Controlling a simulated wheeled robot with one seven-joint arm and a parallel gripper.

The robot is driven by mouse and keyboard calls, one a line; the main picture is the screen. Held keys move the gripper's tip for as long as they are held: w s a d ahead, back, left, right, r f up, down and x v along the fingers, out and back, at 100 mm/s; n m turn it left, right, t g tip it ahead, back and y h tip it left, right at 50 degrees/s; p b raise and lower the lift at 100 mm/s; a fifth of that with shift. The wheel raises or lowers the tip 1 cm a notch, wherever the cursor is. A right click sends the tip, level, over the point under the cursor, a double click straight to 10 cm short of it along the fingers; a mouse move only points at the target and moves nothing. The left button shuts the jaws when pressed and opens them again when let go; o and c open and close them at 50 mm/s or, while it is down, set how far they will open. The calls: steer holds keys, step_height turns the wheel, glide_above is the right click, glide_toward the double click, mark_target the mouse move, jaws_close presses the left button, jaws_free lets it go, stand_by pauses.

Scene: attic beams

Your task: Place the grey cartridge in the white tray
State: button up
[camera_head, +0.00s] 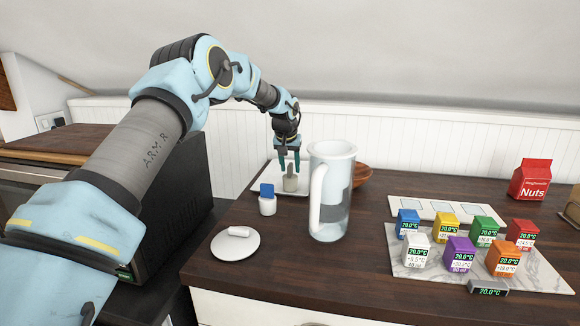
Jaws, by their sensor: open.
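The grey cartridge (290,184) is a small beige-grey piece with a narrower top. It stands upright on or just over a flat white tray (277,188) at the back of the dark wooden counter, left of the jug. My gripper (290,168) points down over the cartridge. Its two dark teal fingers are open, one on each side of the cartridge's top. I cannot tell whether the fingers touch it.
A clear jug (331,205) with a white handle stands just right of the gripper, before a brown bowl (361,174). A blue-and-white container (267,204) and a white disc (226,248) are nearer. Several coloured boxes fill a marble board (406,266) at right, before a white panel (400,212).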

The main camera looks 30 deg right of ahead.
steer(key=b+v, duration=0.3)
steer(key=v, duration=0.9)
steer(key=shift+w+d+r, duration=0.1)
steer(key=shift+r, duration=0.05)
